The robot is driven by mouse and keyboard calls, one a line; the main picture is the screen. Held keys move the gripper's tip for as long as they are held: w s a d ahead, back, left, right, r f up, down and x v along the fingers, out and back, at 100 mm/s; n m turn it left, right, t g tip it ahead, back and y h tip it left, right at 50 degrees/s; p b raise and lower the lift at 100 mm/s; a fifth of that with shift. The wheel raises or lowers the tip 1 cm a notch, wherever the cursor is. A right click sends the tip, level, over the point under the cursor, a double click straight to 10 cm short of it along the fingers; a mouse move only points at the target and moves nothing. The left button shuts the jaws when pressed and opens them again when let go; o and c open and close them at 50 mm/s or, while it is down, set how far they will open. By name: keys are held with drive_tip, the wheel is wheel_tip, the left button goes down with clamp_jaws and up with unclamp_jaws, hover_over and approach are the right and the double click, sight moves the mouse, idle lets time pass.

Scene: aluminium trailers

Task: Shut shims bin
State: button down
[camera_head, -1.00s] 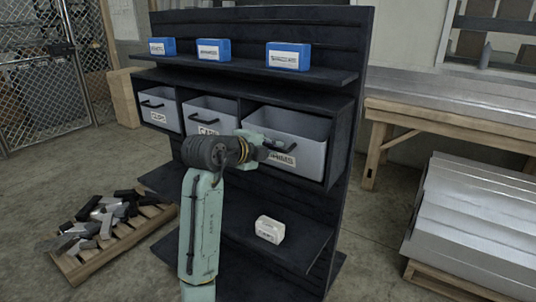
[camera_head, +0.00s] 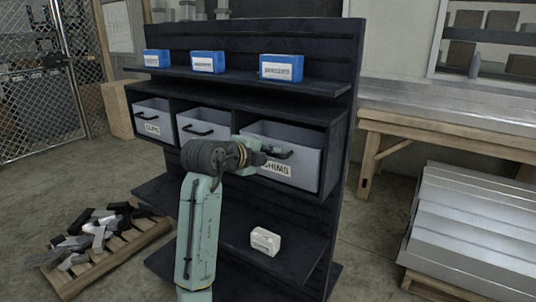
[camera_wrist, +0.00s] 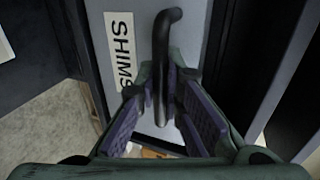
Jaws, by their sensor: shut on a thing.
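The shims bin (camera_head: 305,163) is a grey bin with a black bar handle (camera_head: 284,154) and a white "SHIMS" label, in the right-hand opening of the dark rack. Its interior shows above the front wall, and I cannot tell how far out it stands. In the wrist view, the black handle (camera_wrist: 172,40) runs down between the two finger pads, beside the label (camera_wrist: 118,50). My gripper (camera_wrist: 163,88) is shut on this handle. In the head view, my gripper (camera_head: 262,158) is at the left part of the bin's front and covers part of it.
Two other grey bins, left (camera_head: 153,119) and middle (camera_head: 203,127), sit in the same row. Blue boxes (camera_head: 282,68) stand on the shelf above. A white box (camera_head: 265,241) sits on the lower shelf. A pallet of metal pieces (camera_head: 100,245) lies at left, a wooden bench (camera_head: 450,120) at right.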

drive_tip(key=shift+r, duration=0.1)
drive_tip(key=c, duration=2)
unclamp_jaws()
drive_tip(key=v, duration=1.2)
